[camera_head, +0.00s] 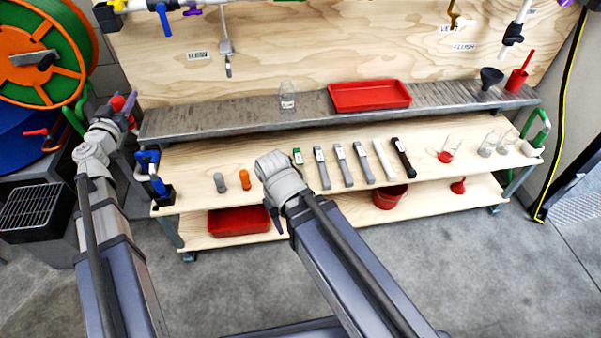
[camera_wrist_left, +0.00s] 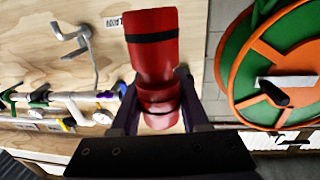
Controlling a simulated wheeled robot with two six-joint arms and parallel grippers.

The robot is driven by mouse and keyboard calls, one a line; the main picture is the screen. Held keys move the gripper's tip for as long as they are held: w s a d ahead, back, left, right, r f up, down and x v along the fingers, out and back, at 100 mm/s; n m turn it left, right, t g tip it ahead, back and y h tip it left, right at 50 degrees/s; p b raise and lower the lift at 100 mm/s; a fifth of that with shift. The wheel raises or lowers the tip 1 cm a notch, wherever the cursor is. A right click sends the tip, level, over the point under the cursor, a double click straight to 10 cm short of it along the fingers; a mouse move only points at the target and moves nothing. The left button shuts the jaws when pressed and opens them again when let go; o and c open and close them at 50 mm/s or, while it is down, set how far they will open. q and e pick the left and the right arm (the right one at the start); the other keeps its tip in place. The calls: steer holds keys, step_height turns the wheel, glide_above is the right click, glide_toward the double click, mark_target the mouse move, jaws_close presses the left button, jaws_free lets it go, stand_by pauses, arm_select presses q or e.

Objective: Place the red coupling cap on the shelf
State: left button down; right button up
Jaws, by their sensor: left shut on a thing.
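The red coupling cap (camera_wrist_left: 152,50) is a red cylinder with black bands. In the left wrist view it sits between the two dark fingers of my left gripper (camera_wrist_left: 157,88), which is shut on it. In the head view my left gripper (camera_head: 124,108) is raised at the left end of the workbench, with only a small red part of the cap (camera_head: 117,103) showing. The grey metal upper shelf (camera_head: 220,122) runs to the right of it, and a wooden shelf (camera_head: 200,160) lies below. My right gripper (camera_head: 278,215) is in front of the wooden shelf; its jaws are unclear.
A red tray (camera_head: 370,95) and a clear beaker (camera_head: 288,97) stand on the metal shelf. Grey and orange caps (camera_head: 245,179) and several bar-shaped parts (camera_head: 342,165) are on the wooden shelf. Hose reels (camera_head: 45,55) stand at left. The metal shelf's left part is clear.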

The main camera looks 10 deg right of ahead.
arm_select(q)
steer(key=w+d+f+b, duration=0.1)
steer(key=d+f+b, duration=0.2)
steer(key=f+b, duration=0.5)
steer(key=w+d+f+h+b, duration=0.1)
steer(key=d+f+b, duration=0.2)
steer(key=f+b, duration=0.6)
steer(key=w+d+f+m+b, duration=0.1)
steer(key=d+f+b, duration=0.2)
steer(key=f+b, duration=0.6)
steer(key=shift+w+d+f, duration=0.15)
steer(key=shift+d+f, duration=0.1)
steer(key=shift+f, duration=1.15)
step_height(320, 180, down, 10)
steer(key=b, duration=1)
steer(key=shift+f+b, duration=0.1)
steer(key=shift+b, duration=0.25)
steer(key=shift+f, duration=0.15)
steer(key=shift+c, duration=2)
jaws_free()
